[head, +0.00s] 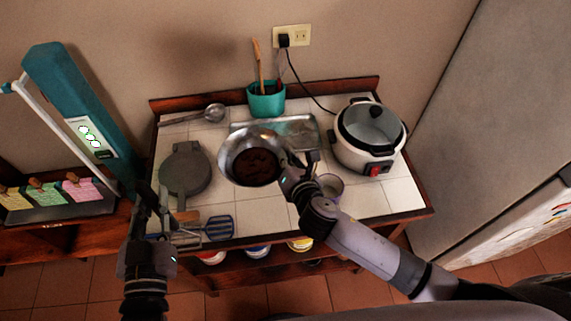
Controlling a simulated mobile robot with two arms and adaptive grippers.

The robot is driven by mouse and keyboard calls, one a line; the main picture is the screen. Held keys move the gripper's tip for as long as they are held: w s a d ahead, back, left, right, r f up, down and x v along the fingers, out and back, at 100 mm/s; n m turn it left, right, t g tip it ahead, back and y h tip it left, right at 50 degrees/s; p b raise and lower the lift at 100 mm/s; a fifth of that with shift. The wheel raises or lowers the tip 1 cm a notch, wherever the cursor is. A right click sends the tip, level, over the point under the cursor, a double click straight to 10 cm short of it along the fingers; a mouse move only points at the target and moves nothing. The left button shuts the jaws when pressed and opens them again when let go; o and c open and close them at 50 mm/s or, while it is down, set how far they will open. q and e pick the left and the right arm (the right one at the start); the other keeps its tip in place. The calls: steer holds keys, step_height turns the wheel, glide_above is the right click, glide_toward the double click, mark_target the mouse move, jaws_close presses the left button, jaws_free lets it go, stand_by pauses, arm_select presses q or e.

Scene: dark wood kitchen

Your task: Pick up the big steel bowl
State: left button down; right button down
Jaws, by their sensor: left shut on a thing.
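The big steel bowl (231,150) sits in the middle of the tiled worktop, in front of a steel tray-like surface. Its inside looks dark brown at the bottom. My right gripper (299,163) is at the bowl's right rim; its fingers overlap the rim in the picture, and I cannot tell whether they touch it or how far apart they are. My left gripper (160,205) is at the worktop's front left, well apart from the bowl. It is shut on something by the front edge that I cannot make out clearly.
A grey round press (185,170) stands left of the bowl, with a blue spatula (219,228) in front. A white rice cooker (367,151) stands to the right, a light cup (330,186) near my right arm. A teal utensil pot (266,103) and a ladle (214,113) are behind.

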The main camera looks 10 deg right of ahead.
arm_select(q)
steer(key=shift+f, duration=0.2)
arm_select(e)
steer(key=shift+r, duration=3.9)
